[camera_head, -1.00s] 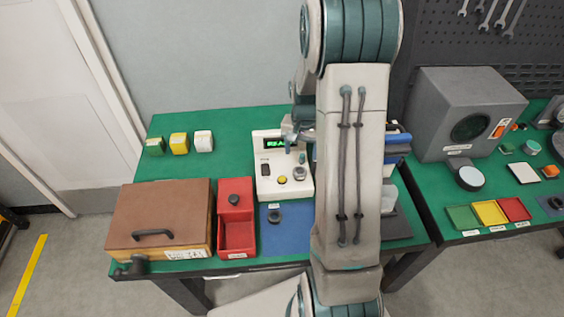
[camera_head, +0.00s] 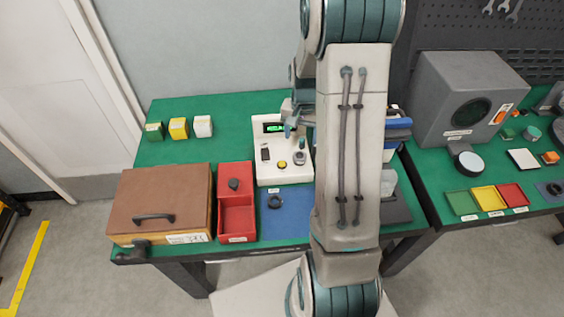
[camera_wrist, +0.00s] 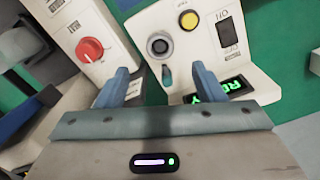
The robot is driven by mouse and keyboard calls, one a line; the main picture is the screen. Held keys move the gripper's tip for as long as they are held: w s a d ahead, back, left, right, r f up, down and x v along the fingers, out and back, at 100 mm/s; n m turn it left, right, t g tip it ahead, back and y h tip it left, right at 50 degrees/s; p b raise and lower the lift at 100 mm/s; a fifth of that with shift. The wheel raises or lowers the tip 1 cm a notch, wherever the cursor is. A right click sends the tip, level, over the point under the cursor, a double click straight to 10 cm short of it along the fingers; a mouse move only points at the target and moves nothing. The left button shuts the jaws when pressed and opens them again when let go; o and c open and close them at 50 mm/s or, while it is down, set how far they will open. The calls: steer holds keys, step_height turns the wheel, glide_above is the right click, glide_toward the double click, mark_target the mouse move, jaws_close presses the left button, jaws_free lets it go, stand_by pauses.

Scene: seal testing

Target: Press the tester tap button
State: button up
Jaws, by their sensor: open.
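The white tester (camera_head: 268,178) stands on the green bench. Its lit green display (camera_head: 274,127) shows, with the first letters of a word readable in the wrist view (camera_wrist: 228,87). A yellow button (camera_head: 282,164) sits on its sloped face and also shows in the wrist view (camera_wrist: 189,20). A round dark port (camera_wrist: 159,45) and a small teal tap-like part (camera_wrist: 168,74) are beside it. My gripper (camera_wrist: 160,69) is open and empty, its blue fingers on either side of the teal part in the picture. In the head view my gripper (camera_head: 290,120) hangs over the tester's upper part. I see no contact.
A white unit with a red knob (camera_wrist: 90,49) stands close beside the tester. A red bin (camera_head: 236,221), a brown box (camera_head: 160,201) and a blue mat (camera_head: 285,228) with a black ring (camera_head: 275,201) lie in front and left. My arm hides the bench's right part.

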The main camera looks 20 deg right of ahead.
jaws_close()
stand_by(1.7)
